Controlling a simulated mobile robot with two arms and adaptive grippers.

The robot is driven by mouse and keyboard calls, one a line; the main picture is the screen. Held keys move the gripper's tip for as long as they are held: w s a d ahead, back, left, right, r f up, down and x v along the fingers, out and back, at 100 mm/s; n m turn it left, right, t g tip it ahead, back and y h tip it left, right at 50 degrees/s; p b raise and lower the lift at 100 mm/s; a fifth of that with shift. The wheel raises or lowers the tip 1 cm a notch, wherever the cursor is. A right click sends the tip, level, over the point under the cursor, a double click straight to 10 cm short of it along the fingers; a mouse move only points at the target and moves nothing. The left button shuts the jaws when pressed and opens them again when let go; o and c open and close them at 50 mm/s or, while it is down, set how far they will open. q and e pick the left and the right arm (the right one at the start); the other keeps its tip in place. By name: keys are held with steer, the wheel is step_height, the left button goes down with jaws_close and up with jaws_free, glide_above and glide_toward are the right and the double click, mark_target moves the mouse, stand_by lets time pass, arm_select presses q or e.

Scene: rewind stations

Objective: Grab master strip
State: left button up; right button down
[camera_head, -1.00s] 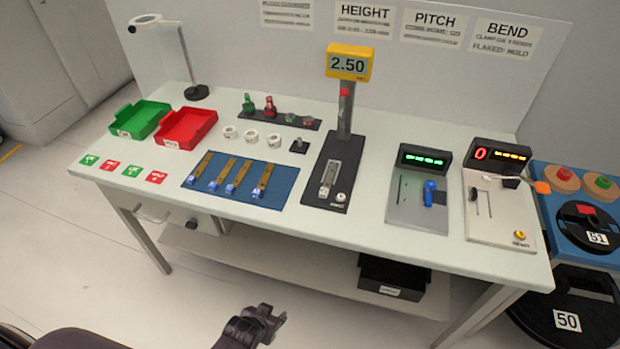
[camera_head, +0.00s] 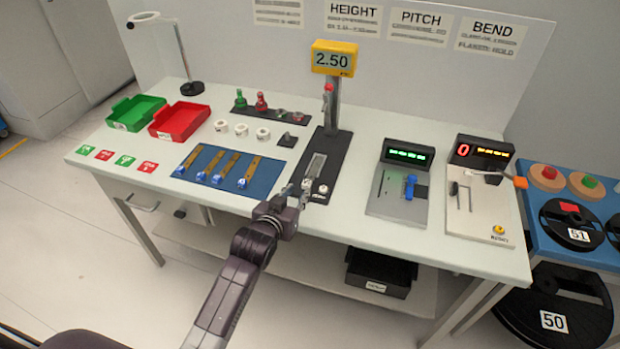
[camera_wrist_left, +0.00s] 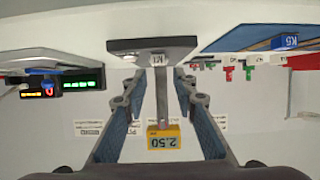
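A metal strip-like piece (camera_head: 316,166) lies on the black base of the height gauge; I cannot tell whether it is the master strip. In the left wrist view, the gauge base (camera_wrist_left: 125,46) carries a small white tag at its edge. Several brass strips with blue ends (camera_head: 226,170) lie side by side on the blue mat (camera_head: 259,186). My right gripper is not in view.
The gauge's post and yellow 2.50 display (camera_head: 333,58) rise behind the base. White rolls (camera_head: 241,130) stand behind the mat. The pitch fixture (camera_head: 399,190) and bend fixture (camera_head: 480,200) are to the right. Bare table lies between the gauge and the pitch fixture.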

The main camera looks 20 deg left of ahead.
mark_target(307, 182)
arm_select(q)
steer(key=shift+d+p+x, duration=0.2)
steer(key=shift+p+x, duration=0.3)
steer(key=shift+x, duration=2.8)
steer(key=shift+c, duration=0.6)
jaws_close()
